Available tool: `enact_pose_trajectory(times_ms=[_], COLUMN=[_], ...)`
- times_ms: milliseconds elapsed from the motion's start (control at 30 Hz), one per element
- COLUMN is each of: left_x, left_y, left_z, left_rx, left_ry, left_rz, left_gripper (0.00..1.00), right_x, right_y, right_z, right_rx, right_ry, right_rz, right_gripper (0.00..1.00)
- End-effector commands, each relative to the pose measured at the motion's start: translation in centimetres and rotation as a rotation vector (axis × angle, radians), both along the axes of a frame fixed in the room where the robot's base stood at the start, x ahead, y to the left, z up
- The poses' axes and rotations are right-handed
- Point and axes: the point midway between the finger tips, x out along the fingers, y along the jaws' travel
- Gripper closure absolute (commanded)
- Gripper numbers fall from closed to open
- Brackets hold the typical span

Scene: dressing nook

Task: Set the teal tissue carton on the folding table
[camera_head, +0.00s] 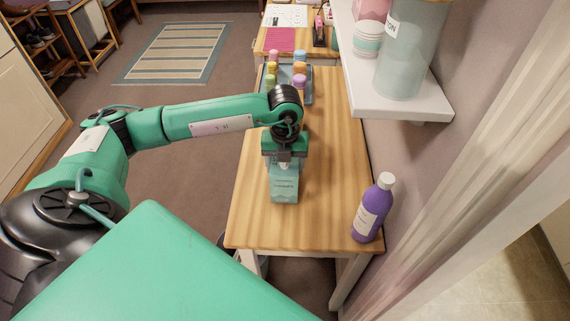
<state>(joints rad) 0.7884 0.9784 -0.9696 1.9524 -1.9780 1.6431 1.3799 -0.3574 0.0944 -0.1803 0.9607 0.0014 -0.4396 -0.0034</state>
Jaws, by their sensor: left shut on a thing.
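The teal tissue carton (285,187) is in the middle of the head view, over the wooden top of a narrow table (247,213). My left gripper (284,160) is above the carton, pointing down, and is shut on its upper part. The carton looks upright. I cannot tell whether its base touches the tabletop. The gripper hides the carton's top. My right gripper is not in view. Which piece of furniture is the folding table I cannot tell for sure.
A purple bottle (371,212) stands at the table's near right corner. A tray (308,97) with several colourful small bottles is at the far end. A white wall shelf (420,98) with canisters overhangs the right side. Bare wood lies around the carton.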

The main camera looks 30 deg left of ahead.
Motion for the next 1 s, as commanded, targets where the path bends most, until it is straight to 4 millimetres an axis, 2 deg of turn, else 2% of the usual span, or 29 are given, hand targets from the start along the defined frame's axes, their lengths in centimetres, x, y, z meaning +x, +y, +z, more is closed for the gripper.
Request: enact_pose_trajectory(times_ms=[100, 267, 533, 567, 667, 767, 1000], left_x=[0.0, 0.0, 0.0, 0.0, 0.0, 0.0, 0.0], left_y=[0.0, 0.0, 0.0, 0.0, 0.0, 0.0, 0.0], left_z=[-1.1, -1.1, -1.5, -1.5, -1.4, -1.4, -1.3], left_rx=[-0.001, -0.001, -0.001, -0.001, -0.001, -0.001, -0.001], left_ry=[0.000, -0.001, -0.001, -0.001, -0.001, -0.001, -0.001], left_rz=[-0.001, -0.001, 0.000, 0.000, 0.000, 0.000, 0.000], left_gripper=[0.64, 0.64, 0.64, 0.33, 0.13, 0.13, 0.13], right_x=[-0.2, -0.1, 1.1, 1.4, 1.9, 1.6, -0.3], right_y=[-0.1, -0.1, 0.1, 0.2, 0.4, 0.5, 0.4], right_z=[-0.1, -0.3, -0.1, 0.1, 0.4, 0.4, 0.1], right_rx=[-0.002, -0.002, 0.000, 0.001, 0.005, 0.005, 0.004], right_ry=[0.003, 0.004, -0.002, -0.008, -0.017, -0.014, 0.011], right_rz=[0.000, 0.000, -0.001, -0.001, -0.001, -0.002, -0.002], right_gripper=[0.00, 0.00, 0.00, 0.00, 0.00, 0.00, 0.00])
